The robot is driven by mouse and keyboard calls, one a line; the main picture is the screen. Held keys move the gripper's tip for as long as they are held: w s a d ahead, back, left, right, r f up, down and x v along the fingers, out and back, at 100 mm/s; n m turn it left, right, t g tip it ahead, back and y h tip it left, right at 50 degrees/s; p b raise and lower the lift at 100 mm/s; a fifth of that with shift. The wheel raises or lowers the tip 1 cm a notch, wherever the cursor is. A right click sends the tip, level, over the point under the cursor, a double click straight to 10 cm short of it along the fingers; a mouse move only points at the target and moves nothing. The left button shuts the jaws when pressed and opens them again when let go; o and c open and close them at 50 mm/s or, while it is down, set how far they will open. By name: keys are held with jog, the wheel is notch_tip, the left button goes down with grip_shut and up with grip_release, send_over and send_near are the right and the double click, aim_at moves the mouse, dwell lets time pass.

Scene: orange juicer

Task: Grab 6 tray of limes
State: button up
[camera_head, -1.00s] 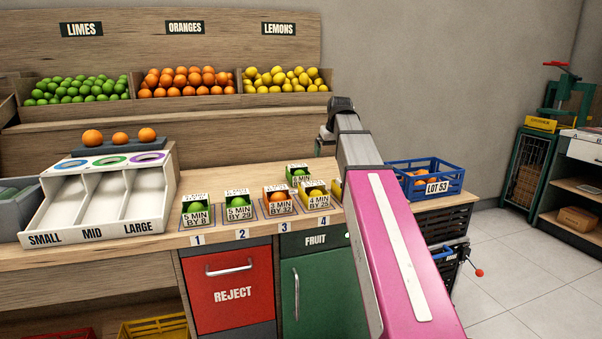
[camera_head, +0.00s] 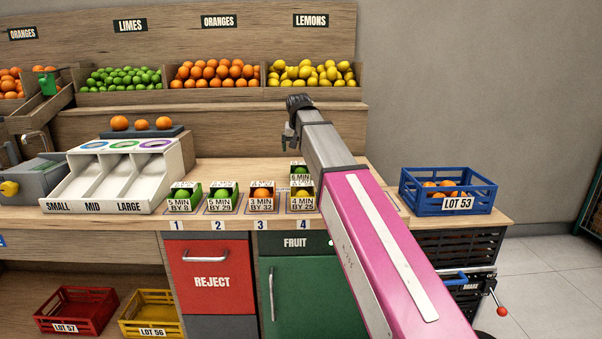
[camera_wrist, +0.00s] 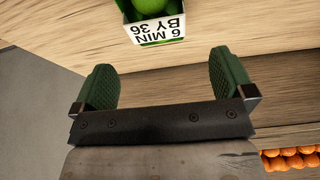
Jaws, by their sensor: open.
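The tray of limes marked "6 MIN" (camera_head: 300,177) stands on the counter behind the front row, partly hidden by the tray in front of it. In the wrist view this small green-and-white tray (camera_wrist: 157,32) reads "6 MIN BY 36" and has green fruit in it. My gripper (camera_wrist: 166,88) is open and empty, with its two green pads apart. The tray lies beyond the pads at the top of that view, not between them. In the head view my gripper's end (camera_head: 290,137) hangs above and behind the tray.
The front row holds two lime trays (camera_head: 185,198) (camera_head: 222,197), an orange tray (camera_head: 261,196) and a lemon tray (camera_head: 302,197). A white sorter (camera_head: 120,180) stands left. A blue crate (camera_head: 448,192) stands right. Fruit bins (camera_head: 215,83) line the back.

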aim_at(300, 163)
jog(key=shift+d+x, duration=0.15)
jog(key=shift+x, duration=2.1)
jog(key=shift+d+x, duration=0.15)
jog(key=shift+x, duration=2.1)
jog(key=shift+f, duration=0.25)
jog(key=c, duration=0.8)
